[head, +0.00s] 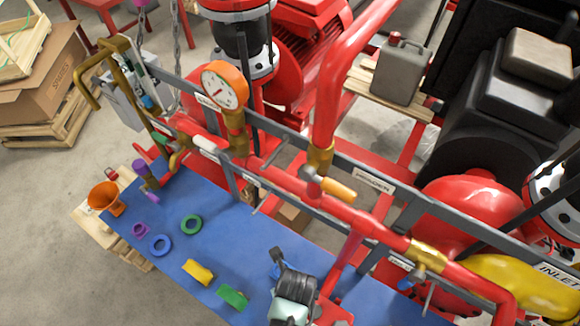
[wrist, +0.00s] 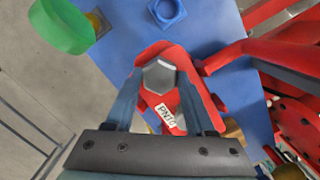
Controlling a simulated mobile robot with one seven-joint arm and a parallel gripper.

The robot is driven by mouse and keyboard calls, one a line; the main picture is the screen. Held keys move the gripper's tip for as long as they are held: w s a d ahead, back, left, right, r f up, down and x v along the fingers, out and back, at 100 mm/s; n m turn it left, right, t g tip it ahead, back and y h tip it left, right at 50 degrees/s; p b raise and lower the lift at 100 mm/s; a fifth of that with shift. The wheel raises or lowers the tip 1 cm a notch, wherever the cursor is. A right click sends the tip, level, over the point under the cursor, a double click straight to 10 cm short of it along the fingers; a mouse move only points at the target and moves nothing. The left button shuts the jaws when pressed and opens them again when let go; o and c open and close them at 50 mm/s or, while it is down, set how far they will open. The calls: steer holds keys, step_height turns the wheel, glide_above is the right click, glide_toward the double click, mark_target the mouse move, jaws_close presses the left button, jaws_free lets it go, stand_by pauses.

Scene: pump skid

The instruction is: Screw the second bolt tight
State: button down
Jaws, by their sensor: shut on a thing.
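A grey hexagonal bolt head (wrist: 158,77) shows in the wrist view, set against a red part (wrist: 150,56) that bears a white label reading PN16. My gripper (wrist: 159,76) has one finger on each side of this head and is shut on it. The bolt's shank and the seat under the head are hidden. No bolt can be made out in that view.
Red piping (head: 285,182) with a gauge (head: 225,85) runs behind my gripper.

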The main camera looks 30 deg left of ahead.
steer(key=m, duration=0.2)
steer(key=shift+m, duration=0.4)
steer(key=shift+c, duration=0.9)
jaws_free()
step_height(320, 180, up, 13)
steer(key=s+d+b, duration=0.1)
steer(key=b, duration=0.1)
steer(key=shift+s, duration=0.15)
